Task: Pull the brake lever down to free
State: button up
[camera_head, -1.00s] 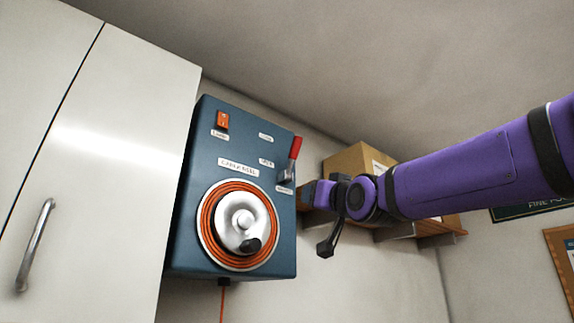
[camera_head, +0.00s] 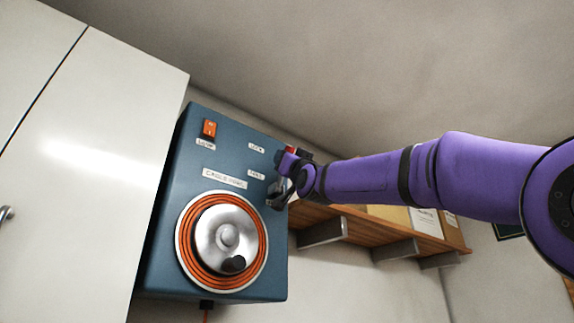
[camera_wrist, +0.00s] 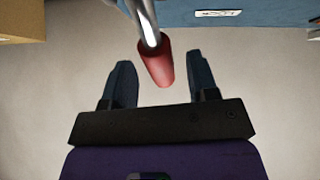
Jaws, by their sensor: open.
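The brake lever, a metal rod with a red grip (camera_wrist: 156,66), shows in the wrist view between and just beyond my gripper's fingers. My gripper (camera_wrist: 164,80) is open, with one dark finger on each side of the red grip and visible gaps to both. In the head view only a bit of the red grip (camera_head: 291,150) shows, at the right edge of the blue control box (camera_head: 160,240). My gripper (camera_head: 281,178) is at that edge and hides most of the lever and some labels.
The box carries an orange switch (camera_head: 209,128) and a round metal crank wheel (camera_head: 227,237) ringed by orange cable. White cabinet doors (camera_head: 90,170) stand to the left. A wooden shelf (camera_head: 345,224) with cardboard boxes (camera_head: 428,220) lies behind and below my arm.

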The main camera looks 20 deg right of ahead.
jog(key=shift+x, duration=1.05)
grip_shut()
